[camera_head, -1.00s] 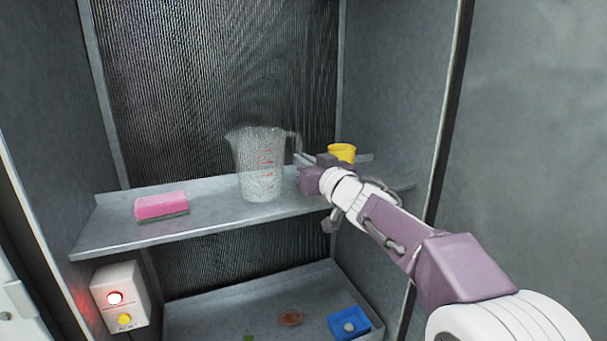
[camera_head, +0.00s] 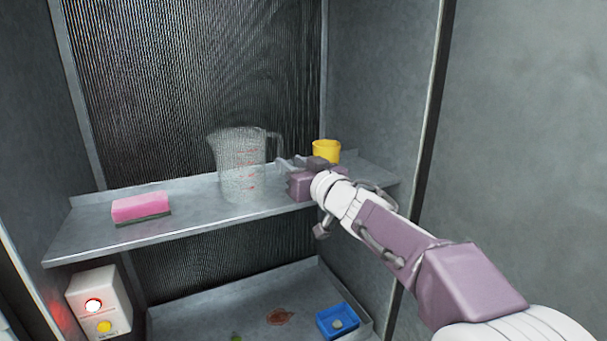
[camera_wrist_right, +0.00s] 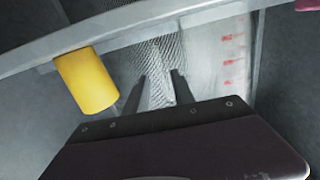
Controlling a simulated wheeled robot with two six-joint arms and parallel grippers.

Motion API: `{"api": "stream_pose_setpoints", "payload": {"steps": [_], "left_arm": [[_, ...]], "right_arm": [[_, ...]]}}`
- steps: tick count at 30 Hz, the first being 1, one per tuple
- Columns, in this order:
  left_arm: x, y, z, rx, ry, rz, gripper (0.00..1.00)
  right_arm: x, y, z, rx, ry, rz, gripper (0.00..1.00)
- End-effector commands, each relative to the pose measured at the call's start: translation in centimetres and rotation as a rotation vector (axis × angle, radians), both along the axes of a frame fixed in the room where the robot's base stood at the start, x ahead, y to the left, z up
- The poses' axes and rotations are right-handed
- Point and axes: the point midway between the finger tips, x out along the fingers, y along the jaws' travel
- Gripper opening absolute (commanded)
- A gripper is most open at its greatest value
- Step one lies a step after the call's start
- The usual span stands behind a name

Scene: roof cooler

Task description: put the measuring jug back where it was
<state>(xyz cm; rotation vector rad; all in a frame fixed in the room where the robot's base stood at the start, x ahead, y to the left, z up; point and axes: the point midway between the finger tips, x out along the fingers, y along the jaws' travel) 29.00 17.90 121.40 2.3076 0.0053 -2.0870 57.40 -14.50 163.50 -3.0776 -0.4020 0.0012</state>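The clear measuring jug (camera_head: 238,170) with red marks stands upright on the metal shelf (camera_head: 190,215), its handle toward the right. Its red-marked wall (camera_wrist_right: 225,62) also shows at the right of the right wrist view. My right gripper (camera_head: 284,163) is beside the jug, at its handle side. In the wrist view its two fingers (camera_wrist_right: 158,88) are spread apart, with a pale see-through strip between them that looks like the handle. I cannot see clear contact with it. My left gripper is in neither view.
A yellow cup (camera_head: 326,151) stands on the shelf close behind my right gripper. A pink sponge (camera_head: 141,207) lies to the left, with bare shelf between it and the jug. Below are a tray with a blue box (camera_head: 338,321) and a switch box (camera_head: 97,300) on the left wall.

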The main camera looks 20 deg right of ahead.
Motion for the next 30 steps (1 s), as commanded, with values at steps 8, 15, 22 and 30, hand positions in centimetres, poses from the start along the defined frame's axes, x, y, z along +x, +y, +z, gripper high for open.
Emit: {"api": "stream_pose_setpoints", "payload": {"steps": [8,15,22,30], "left_arm": [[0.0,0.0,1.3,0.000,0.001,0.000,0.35],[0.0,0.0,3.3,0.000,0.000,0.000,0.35],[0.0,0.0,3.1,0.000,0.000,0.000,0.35],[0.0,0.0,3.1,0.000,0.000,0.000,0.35]], "right_arm": [[-7.0,-1.9,0.7,0.000,0.003,-0.002,0.30],[-8.5,-2.3,0.2,0.000,0.002,0.000,0.30],[-8.6,-2.3,-0.1,0.000,0.000,0.000,0.30],[-7.3,-4.6,-6.1,0.002,0.147,-0.124,0.30]]}}
